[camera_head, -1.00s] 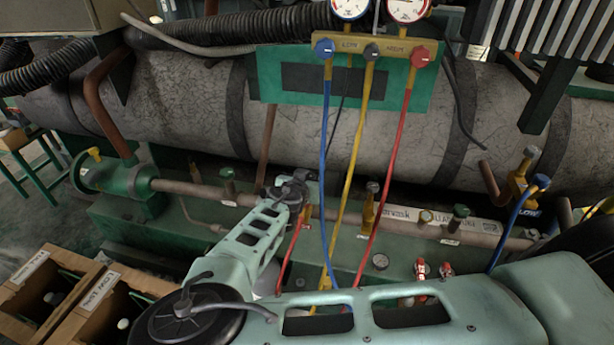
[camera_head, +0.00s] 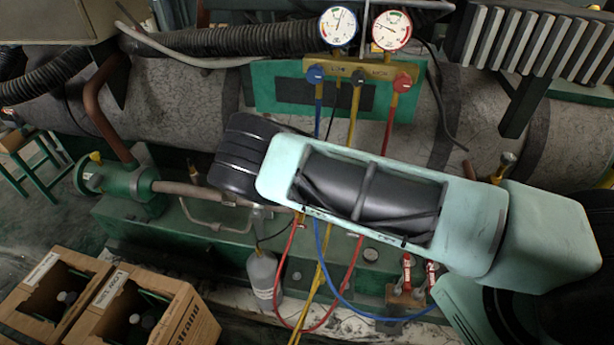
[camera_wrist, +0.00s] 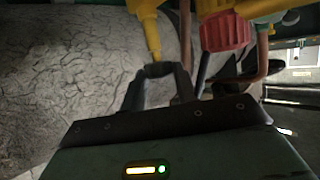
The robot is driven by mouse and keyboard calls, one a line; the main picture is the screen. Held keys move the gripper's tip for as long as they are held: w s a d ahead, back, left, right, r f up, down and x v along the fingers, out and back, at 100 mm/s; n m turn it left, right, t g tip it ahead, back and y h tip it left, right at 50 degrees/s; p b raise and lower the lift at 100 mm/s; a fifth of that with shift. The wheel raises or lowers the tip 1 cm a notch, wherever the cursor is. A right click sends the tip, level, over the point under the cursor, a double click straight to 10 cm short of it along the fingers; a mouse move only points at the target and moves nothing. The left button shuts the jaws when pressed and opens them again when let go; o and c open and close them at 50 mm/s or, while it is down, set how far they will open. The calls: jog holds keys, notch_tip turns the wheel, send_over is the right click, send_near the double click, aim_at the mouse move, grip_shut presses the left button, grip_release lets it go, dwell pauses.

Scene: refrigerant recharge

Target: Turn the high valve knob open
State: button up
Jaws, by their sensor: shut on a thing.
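The high valve knob, a red knob (camera_head: 402,82), sits at the right end of the yellow manifold (camera_head: 360,72) in the head view. In the wrist view a ribbed red knob (camera_wrist: 225,31) shows at the upper right, apart from my fingers; I cannot tell whether it is the same knob. My gripper (camera_wrist: 158,70) shows in the wrist view with its dark fingertips together at the lower tip of a yellow fitting (camera_wrist: 150,35). The gripped part is small and dark there. In the head view my arm hides the gripper.
Two gauges (camera_head: 339,27) stand above the manifold, with a blue knob (camera_head: 315,74) at its left end. Blue, yellow and red hoses hang below, partly behind my arm. A grey bottle (camera_head: 264,277) stands low. Open cardboard boxes (camera_head: 190,322) sit at the lower left.

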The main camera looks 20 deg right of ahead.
jog(key=shift+d+n+y, duration=0.15)
jog(key=shift+n+y, duration=0.35)
jog(key=shift+y, duration=0.1)
jog(key=shift+p, duration=0.3)
jog(key=o, duration=1)
jog(key=v, duration=1.7)
jog(key=shift+d+r, duration=0.15)
